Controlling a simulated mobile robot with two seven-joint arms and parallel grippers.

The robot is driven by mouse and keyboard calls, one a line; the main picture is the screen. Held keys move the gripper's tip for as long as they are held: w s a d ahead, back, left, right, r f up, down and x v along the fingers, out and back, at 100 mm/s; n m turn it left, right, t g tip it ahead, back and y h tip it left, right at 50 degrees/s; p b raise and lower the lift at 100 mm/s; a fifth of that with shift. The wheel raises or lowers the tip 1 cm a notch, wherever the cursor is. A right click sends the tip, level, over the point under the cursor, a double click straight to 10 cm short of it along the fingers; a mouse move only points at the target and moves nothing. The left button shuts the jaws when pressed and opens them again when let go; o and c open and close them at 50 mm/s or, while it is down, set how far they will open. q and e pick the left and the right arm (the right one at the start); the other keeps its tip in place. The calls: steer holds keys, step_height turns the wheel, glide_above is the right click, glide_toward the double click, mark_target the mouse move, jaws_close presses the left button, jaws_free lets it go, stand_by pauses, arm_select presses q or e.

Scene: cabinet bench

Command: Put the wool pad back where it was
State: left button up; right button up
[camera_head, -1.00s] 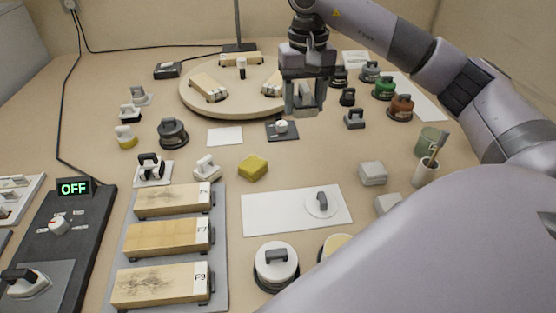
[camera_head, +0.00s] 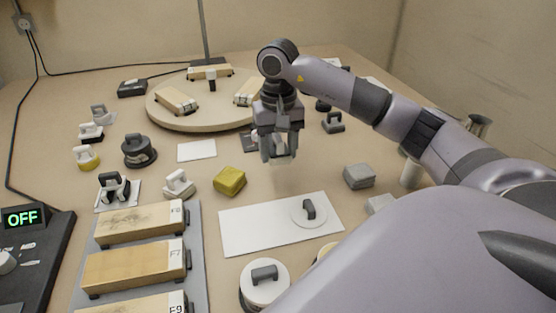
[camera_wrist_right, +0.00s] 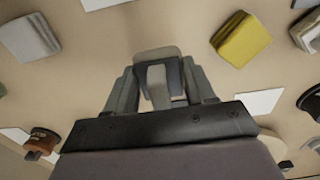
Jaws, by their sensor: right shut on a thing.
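My right gripper (camera_head: 279,148) is shut on a small pale pad (camera_wrist_right: 157,53) with a grey grip, held in the air above the bench. The jaws hide much of it, and I take it to be the wool pad. In the head view it shows as a pale edge just below the fingertips. The gripper is behind the white sheet (camera_head: 240,236) and right of the yellow block (camera_head: 229,181). A small bare white card (camera_head: 197,150) lies to its left. My left gripper is out of view.
A round wooden board (camera_head: 165,118) with several wooden blocks stands behind. A grey tray (camera_head: 197,240) of labelled wooden blocks is at front left. A round white pad with a grey handle (camera_head: 309,210) lies on the sheet. A grey block (camera_head: 359,176) stands at right.

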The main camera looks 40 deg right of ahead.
mark_target(278, 177)
steer(key=shift+f+b, duration=0.4)
steer(key=shift+f, duration=2.15)
steer(key=shift+f, duration=0.1)
steer(key=shift+f, duration=0.15)
steer(key=o, duration=1)
